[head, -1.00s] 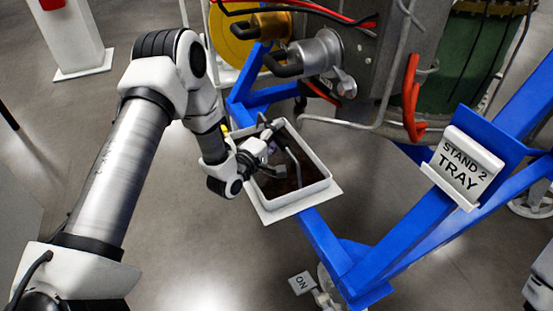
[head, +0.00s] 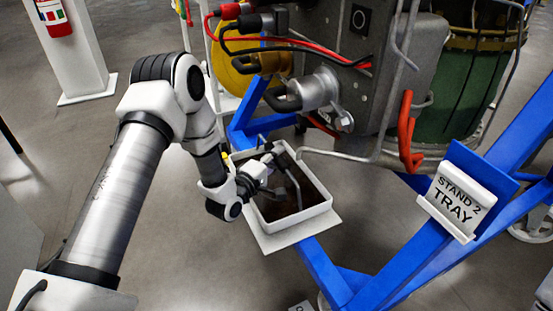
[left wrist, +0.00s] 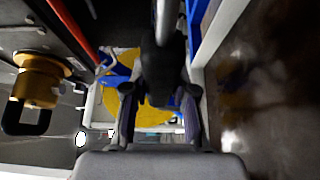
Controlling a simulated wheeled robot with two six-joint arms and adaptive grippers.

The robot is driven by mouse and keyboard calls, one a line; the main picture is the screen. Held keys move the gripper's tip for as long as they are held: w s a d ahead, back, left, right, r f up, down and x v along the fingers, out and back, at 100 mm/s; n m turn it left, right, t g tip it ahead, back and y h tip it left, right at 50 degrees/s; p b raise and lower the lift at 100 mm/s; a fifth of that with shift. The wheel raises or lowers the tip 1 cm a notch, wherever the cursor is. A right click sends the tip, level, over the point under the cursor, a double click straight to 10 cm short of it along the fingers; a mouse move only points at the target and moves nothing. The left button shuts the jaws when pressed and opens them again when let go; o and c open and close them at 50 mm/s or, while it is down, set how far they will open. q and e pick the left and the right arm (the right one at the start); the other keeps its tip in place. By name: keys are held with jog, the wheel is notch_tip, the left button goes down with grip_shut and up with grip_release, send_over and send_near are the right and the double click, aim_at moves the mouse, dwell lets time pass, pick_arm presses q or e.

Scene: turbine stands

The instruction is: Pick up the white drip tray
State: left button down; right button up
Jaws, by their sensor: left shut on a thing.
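The white drip tray (head: 298,217) is a square tray with dark brown contents, in the middle of the head view, over a pale flat plate (head: 300,234) on the blue stand. My left gripper (head: 275,178) reaches over its left rim. It is shut on the tray's dark handle (left wrist: 160,75), which shows between the fingers in the left wrist view, with a grey rod above it. I cannot tell whether the tray touches the plate. The tray's white rim also shows in the left wrist view (left wrist: 213,35). My right gripper is not in view.
The blue stand's beam (head: 322,272) runs below the tray. Close behind and above are a silver valve (head: 315,92), a grey pipe (head: 345,157) and red hoses (head: 407,135). A "STAND 2 TRAY" sign (head: 460,205) is at right. Open floor (head: 200,265) lies at front left.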

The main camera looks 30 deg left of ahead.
pick_arm(q)
jog(key=shift+r, duration=0.45)
jog(key=shift+s+d+p, duration=0.15)
jog(key=shift+s+p, duration=0.25)
jog(key=shift+s, duration=0.35)
jog(key=s+d, duration=0.1)
jog(key=s, duration=0.3)
jog(key=s+d+p, duration=0.1)
jog(key=s, duration=0.4)
jog(key=s+d, duration=0.1)
jog(key=s, duration=0.3)
jog(key=shift+s+d+r+p, duration=0.1)
jog(key=shift+s+r+p, duration=0.15)
jog(key=shift+r+p, duration=0.1)
jog(key=shift+s+d+r, duration=0.1)
jog(key=shift+s+r, duration=0.15)
jog(key=shift+s, duration=0.05)
